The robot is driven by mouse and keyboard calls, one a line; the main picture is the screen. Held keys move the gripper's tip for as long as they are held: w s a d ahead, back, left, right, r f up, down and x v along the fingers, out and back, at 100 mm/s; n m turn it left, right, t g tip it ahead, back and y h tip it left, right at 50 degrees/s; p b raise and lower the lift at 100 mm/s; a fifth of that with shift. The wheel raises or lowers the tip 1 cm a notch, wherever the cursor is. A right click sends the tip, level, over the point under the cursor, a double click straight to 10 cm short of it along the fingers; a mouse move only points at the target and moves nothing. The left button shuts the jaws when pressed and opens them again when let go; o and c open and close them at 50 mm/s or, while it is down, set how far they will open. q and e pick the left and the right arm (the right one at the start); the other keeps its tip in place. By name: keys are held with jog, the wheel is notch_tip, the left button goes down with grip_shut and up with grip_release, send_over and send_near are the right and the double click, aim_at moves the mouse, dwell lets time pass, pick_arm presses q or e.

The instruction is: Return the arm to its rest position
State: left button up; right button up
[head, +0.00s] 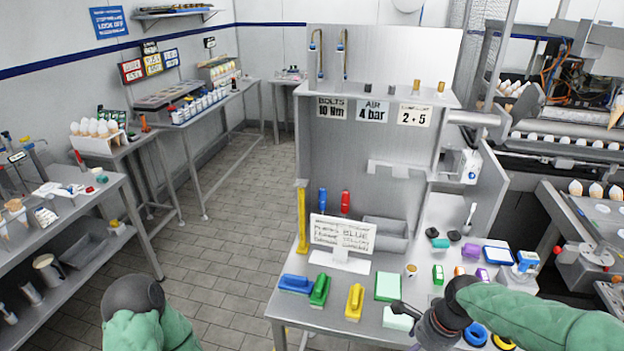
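My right arm comes in from the right in a green sleeve. Its dark wrist and gripper (405,312) are over the front of the steel workbench (330,325), near a pale green block (397,319). The fingers are small and partly hidden, so I cannot tell whether they are open or holding anything. My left arm shows at the bottom left as a green sleeve with a dark rounded joint, over the floor left of the bench. Its gripper fingers are not visible.
Blue, green and yellow brushes (319,289), a sign stand (342,239) and several small coloured items crowd the bench. A steel shelf unit (60,275) stands at the left. The tiled floor (232,230) between is clear. A cone machine (560,150) stands at the right.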

jog(key=s+a+f+n, duration=0.3)
jog(key=a+f+n, duration=0.1)
jog(key=f, duration=0.5)
jog(key=s+a+f+n+y, duration=0.1)
jog(key=s+a+f+n, duration=0.3)
jog(key=f, duration=0.6)
jog(key=s+a+f+n, duration=0.3)
jog(key=a+f+n, duration=0.3)
jog(key=f+n, duration=0.2)
jog(key=shift+s+f+y, duration=0.2)
jog(key=shift+f+y, duration=0.2)
jog(key=shift+f, duration=0.25)
jog(key=shift+a, duration=0.1)
